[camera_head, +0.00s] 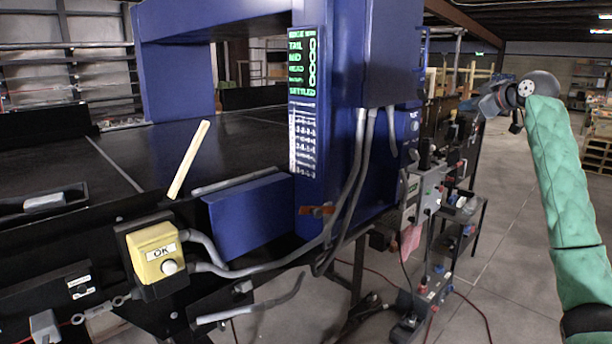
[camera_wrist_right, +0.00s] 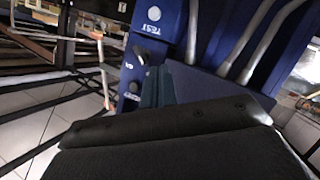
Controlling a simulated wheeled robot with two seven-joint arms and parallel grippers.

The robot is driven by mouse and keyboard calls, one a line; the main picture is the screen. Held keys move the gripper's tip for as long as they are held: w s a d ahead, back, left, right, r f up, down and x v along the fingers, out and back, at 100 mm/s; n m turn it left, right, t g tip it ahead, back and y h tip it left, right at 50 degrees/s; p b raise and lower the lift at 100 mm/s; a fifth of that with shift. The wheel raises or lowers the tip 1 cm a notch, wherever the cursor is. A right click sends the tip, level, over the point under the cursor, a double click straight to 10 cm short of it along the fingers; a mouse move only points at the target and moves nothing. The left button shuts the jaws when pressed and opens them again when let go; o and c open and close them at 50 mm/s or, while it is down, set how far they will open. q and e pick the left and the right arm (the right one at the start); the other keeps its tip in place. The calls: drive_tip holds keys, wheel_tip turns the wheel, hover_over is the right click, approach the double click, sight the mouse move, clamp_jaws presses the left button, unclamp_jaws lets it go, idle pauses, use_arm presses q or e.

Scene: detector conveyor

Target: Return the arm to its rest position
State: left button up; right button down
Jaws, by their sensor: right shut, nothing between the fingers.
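My right arm (camera_head: 560,175), in a green sleeve, reaches up along the right side of the head view. Its dark gripper (camera_head: 491,103) is at the upper right, to the right of the blue detector housing (camera_head: 345,50) and clear of it in the picture. The gripper is shut and empty. In the right wrist view the dark wrist body fills the bottom, and the blue housing (camera_wrist_right: 160,22) with a TEST label and round buttons stands ahead. My left gripper is not in view.
A black conveyor belt (camera_head: 90,165) passes under the blue arch. A yellow OK button box (camera_head: 153,252) sits at its front edge, near a pale strip (camera_head: 188,160). Cables hang from the housing. A cluttered black rack (camera_head: 460,215) stands left of my arm. Grey floor (camera_head: 510,230) is open between.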

drive_tip(key=s+a+f+m+g+h, duration=0.1)
drive_tip(key=s+a+f+m+h, duration=0.15)
drive_tip(key=s+a+f, duration=0.9)
drive_tip(key=s+a+f+m+g+h, duration=0.1)
drive_tip(key=s+a+f+m+g, duration=0.15)
drive_tip(key=f, duration=1.75)
drive_tip(key=s+a+f+m+h, duration=0.25)
drive_tip(key=s+a+f, duration=0.4)
drive_tip(key=f, duration=0.95)
drive_tip(key=s+a+f+g, duration=0.3)
drive_tip(key=s+f, duration=0.8)
drive_tip(key=s, duration=0.3)
drive_tip(key=s+a+f+g+y, duration=0.1)
drive_tip(key=s+a+f+g, duration=0.1)
drive_tip(key=s+f, duration=0.9)
drive_tip(key=s+a+f+m+g, duration=0.1)
drive_tip(key=s+a+f+g, duration=0.2)
drive_tip(key=s+f, duration=0.9)
drive_tip(key=s, duration=0.6)
drive_tip(key=shift+a+g+y, duration=0.35)
drive_tip(key=shift+a+y, duration=0.05)
